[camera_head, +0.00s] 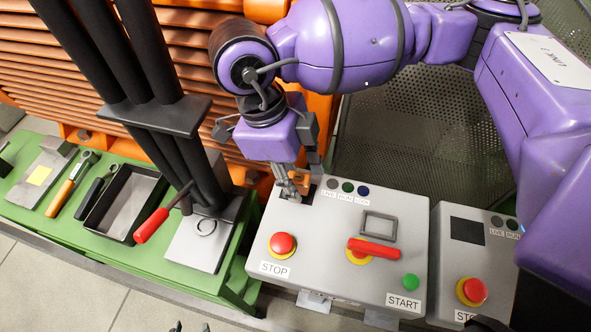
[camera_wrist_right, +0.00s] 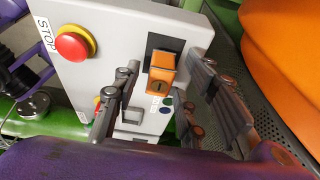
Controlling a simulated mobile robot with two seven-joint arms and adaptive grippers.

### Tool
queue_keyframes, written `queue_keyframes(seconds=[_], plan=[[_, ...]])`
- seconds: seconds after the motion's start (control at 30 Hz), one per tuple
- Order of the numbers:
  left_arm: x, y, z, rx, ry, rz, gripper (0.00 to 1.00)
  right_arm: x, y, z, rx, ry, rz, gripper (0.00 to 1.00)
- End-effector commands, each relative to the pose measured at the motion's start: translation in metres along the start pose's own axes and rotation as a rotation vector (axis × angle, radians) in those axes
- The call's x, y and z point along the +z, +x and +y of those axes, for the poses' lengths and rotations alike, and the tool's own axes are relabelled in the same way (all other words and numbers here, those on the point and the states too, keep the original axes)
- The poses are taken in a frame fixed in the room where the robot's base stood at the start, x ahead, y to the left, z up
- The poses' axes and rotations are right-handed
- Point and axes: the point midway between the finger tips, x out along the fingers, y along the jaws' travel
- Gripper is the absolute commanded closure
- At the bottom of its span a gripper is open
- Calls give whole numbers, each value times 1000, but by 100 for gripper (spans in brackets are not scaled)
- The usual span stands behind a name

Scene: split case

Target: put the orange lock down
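The orange lock (camera_head: 301,181) is at the dark square panel on the upper left of the grey control box (camera_head: 325,235). In the right wrist view the lock (camera_wrist_right: 164,70) lies between the fingertips of my right gripper (camera_wrist_right: 168,78), in front of the black square. The fingers stand apart, with visible gaps on both sides of the lock. In the head view the right gripper (camera_head: 291,180) points down at the box, and its fingers partly hide the lock. Contact between lock and panel is hard to tell. Small dark tips at the bottom edge may be my left gripper (camera_head: 190,327).
The box carries a red stop button (camera_head: 282,243), a red-handled switch (camera_head: 372,249) and a green start button (camera_head: 410,282). A second control box (camera_head: 466,262) stands to the right. A green bench (camera_head: 60,223) on the left holds tools, a black tray (camera_head: 90,219) and a red-handled lever (camera_head: 152,224).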

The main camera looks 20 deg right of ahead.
Motion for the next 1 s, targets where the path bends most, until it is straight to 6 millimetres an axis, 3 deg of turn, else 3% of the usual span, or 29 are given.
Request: queue_keyframes(seconds=[0.33, 0.8, 1.0], plan=[[-3, -1, 0, 0, 0, 4, 62, 0, -12, -1, -3, 0, -4, 61], [3, 1, -1, -3, 0, -4, 62, 0, -104, 0, -2, 0, -3, 61], [2, 1, -2, -4, 0, -1, 62, -1, -122, 0, -1, 0, 0, 61]])
